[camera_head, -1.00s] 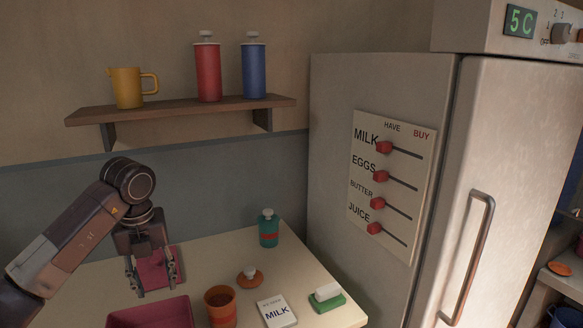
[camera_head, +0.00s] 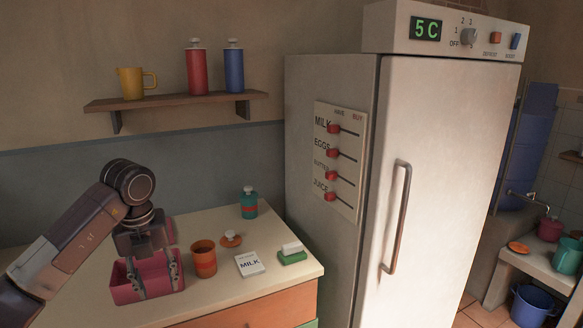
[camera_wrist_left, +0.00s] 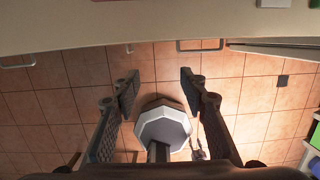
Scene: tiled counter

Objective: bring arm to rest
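My left gripper (camera_head: 156,277) hangs fingers down in the head view, overlapping the pink box (camera_head: 122,291) on the counter in the picture. In the left wrist view, my left gripper (camera_wrist_left: 157,88) has its two fingers wide apart with nothing held between them. Below them is the tiled floor (camera_wrist_left: 235,70), and the counter edge (camera_wrist_left: 150,38) runs across the top. The gripper appears to be in front of the counter, not over it. My right gripper is not in view.
The counter (camera_head: 210,290) holds an orange cup (camera_head: 204,259), a milk card (camera_head: 249,264), a green-and-white butter dish (camera_head: 292,255) and a teal bottle (camera_head: 249,204). A tall fridge (camera_head: 440,150) stands to the right. A wall shelf (camera_head: 175,101) holds a yellow jug and two bottles.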

